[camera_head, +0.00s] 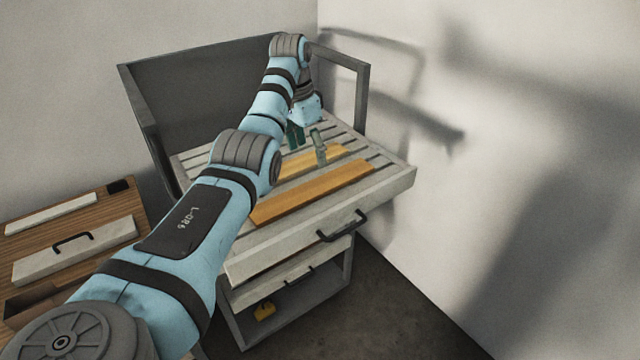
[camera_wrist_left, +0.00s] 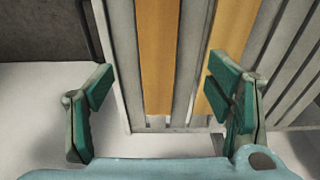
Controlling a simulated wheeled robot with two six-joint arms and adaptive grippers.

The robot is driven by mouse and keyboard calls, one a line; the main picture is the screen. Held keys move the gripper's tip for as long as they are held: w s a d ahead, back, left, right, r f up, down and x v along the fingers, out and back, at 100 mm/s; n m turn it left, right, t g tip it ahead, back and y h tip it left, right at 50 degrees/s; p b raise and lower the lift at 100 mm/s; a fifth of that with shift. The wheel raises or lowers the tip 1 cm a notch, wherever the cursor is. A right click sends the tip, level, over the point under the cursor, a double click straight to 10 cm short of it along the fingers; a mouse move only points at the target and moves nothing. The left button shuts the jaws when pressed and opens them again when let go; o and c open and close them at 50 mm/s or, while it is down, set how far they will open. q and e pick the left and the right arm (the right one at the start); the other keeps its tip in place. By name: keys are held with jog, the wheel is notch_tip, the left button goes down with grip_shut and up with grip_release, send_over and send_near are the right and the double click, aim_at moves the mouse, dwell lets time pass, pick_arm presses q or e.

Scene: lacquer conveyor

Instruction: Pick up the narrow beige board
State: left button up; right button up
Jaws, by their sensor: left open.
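Two boards lie side by side on the slatted top of a grey cart (camera_head: 395,183). The rear one is a paler yellow-tan board (camera_head: 328,156), the closest match there to beige. The front one is an orange-brown board (camera_head: 310,193). My left gripper (camera_head: 307,142) is open and empty above the slats, pointing down. In the wrist view its green fingers (camera_wrist_left: 160,105) stand wide apart, with the front board (camera_wrist_left: 157,60) showing between them. The right finger overlaps the rear board (camera_wrist_left: 232,35). My right gripper is not in view.
The cart has a raised grey back and side frame (camera_head: 366,95) and a dark handle (camera_head: 343,226) in front. A wooden table (camera_head: 125,203) with a pale strip (camera_head: 65,213) and a handled pale panel stands left. A wall is close on the right.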

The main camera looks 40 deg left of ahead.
pick_arm(q)
send_over(315, 187)
jog(key=s, duration=0.2)
jog(key=f, duration=0.4)
jog(key=shift+s+a+f, duration=0.1)
jog(key=shift+s+f, duration=0.1)
jog(key=shift+f, duration=0.1)
jog(key=w+f, duration=0.1)
jog(key=f, duration=0.1)
jog(key=w+f, duration=0.1)
jog(key=f, duration=0.3)
jog(key=shift+w, duration=0.4)
jog(key=shift+s, duration=0.15)
jog(key=shift+s+r, duration=0.25)
jog(key=shift+s, duration=0.15)
jog(key=c, duration=0.9)
jog(key=shift+w, duration=0.15)
jog(key=c, duration=0.5)
pick_arm(e)
jog(key=shift+s+d, duration=0.1)
jog(key=shift+s, duration=0.2)
pick_arm(q)
jog(key=shift+c, duration=0.2)
